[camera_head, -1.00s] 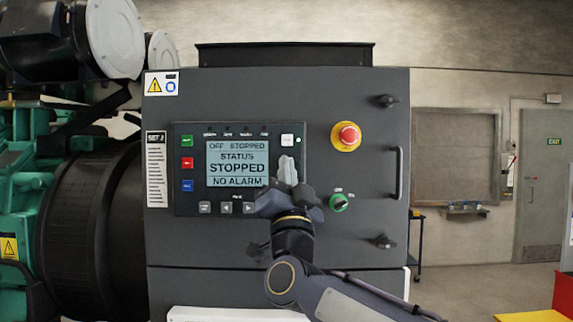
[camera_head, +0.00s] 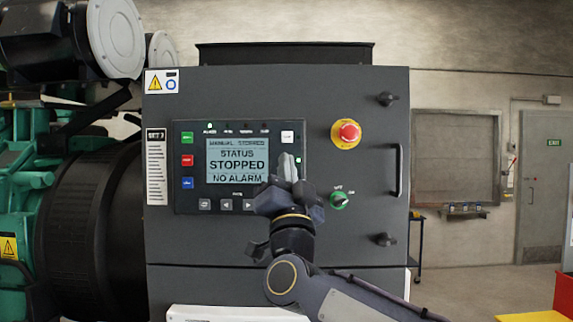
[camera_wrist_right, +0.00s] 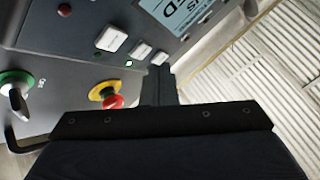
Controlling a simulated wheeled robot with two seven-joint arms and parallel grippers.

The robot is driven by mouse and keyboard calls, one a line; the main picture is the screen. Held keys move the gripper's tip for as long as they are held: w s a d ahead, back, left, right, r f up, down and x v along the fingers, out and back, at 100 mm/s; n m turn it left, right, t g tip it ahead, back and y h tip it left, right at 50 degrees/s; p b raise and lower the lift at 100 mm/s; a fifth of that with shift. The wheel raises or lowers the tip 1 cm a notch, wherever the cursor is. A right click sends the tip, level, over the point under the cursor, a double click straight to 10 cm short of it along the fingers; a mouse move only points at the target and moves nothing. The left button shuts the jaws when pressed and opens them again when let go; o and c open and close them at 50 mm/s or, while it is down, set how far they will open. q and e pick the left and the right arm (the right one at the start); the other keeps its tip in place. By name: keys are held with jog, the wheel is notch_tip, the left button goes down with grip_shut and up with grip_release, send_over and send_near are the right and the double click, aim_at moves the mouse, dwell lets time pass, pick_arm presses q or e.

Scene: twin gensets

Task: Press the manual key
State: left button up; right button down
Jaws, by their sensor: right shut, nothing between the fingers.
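The controller panel (camera_head: 240,208) is on the dark cabinet, and its screen (camera_head: 237,160) reads MANUAL STOPPED, STATUS STOPPED, NO ALARM. My right gripper (camera_head: 287,167) is shut and empty, its tips in front of the keys right of the screen. A white key (camera_head: 287,137) shows above it; the gripper hides those below. In the right wrist view white keys (camera_wrist_right: 111,38) run in a row towards the dark gripper finger (camera_wrist_right: 160,87). I cannot read which is the manual key, nor tell whether the tips touch one. My left gripper is not in view.
A red emergency stop (camera_head: 346,134) and a green selector switch (camera_head: 339,201) are to the right of my gripper. A door handle (camera_head: 399,172) stands out further right. Green, red and blue keys (camera_head: 187,160) line the panel's left side.

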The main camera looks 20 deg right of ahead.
jog(key=s, duration=0.2)
jog(key=s+a+b, duration=0.1)
jog(key=s+b, duration=0.1)
jog(key=s, duration=0.1)
jog(key=shift+s+a, duration=0.35)
dwell(0.8)
